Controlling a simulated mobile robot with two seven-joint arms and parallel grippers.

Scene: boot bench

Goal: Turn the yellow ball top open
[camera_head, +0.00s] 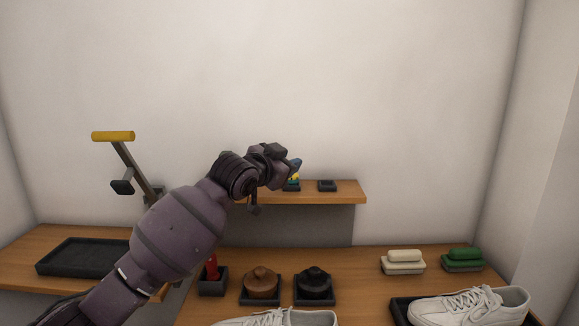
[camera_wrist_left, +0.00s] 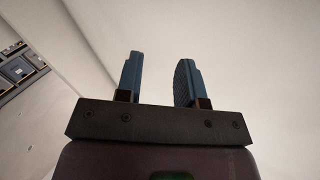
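A small yellow top (camera_head: 295,178) shows on the wall shelf, mostly hidden behind my left gripper. It stands above a small dark holder (camera_head: 292,187). My left gripper (camera_head: 297,164) is just above and in front of it; I cannot tell whether they touch. In the left wrist view the two blue fingers of my left gripper (camera_wrist_left: 160,82) stand apart, with only pale wall seen between them. The yellow top does not show in that view. My right gripper is not in view.
The wall shelf (camera_head: 345,195) also bears an empty dark holder (camera_head: 327,185). On the bench below are a red item (camera_head: 212,267), brown (camera_head: 261,281) and black (camera_head: 314,282) tins, brushes (camera_head: 404,257) and white shoes (camera_head: 470,306). A yellow-handled lever (camera_head: 113,136) stands at the left.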

